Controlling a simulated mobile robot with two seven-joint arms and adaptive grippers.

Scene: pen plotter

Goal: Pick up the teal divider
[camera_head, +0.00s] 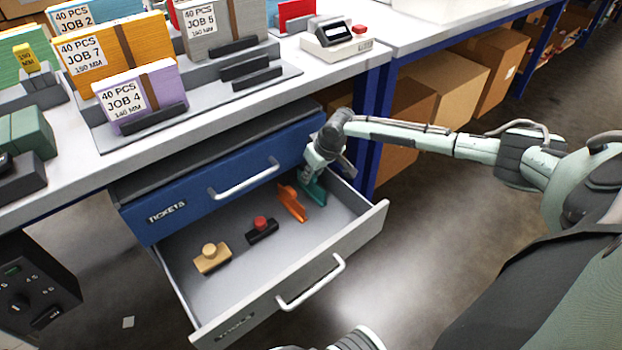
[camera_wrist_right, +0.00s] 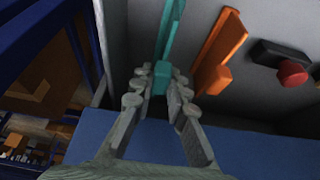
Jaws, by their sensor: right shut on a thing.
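The teal divider (camera_head: 318,192) is in the open lower drawer, at its far right end. In the right wrist view the teal divider (camera_wrist_right: 171,30) runs up from between my right gripper's fingers. My right gripper (camera_head: 312,172) reaches down into the drawer from above and is shut on the divider's near block; its fingers also show in the right wrist view (camera_wrist_right: 160,84). I cannot tell whether the divider is clear of the drawer floor. My left gripper is not in view; only a pale arm part shows at the bottom edge.
An orange divider (camera_head: 292,203) lies close beside the teal one. A black stamp with a red knob (camera_head: 262,231) and a wooden stamp (camera_head: 211,259) lie further left in the drawer (camera_head: 300,255). The blue ticket drawer (camera_head: 180,205) is above, under the worktop.

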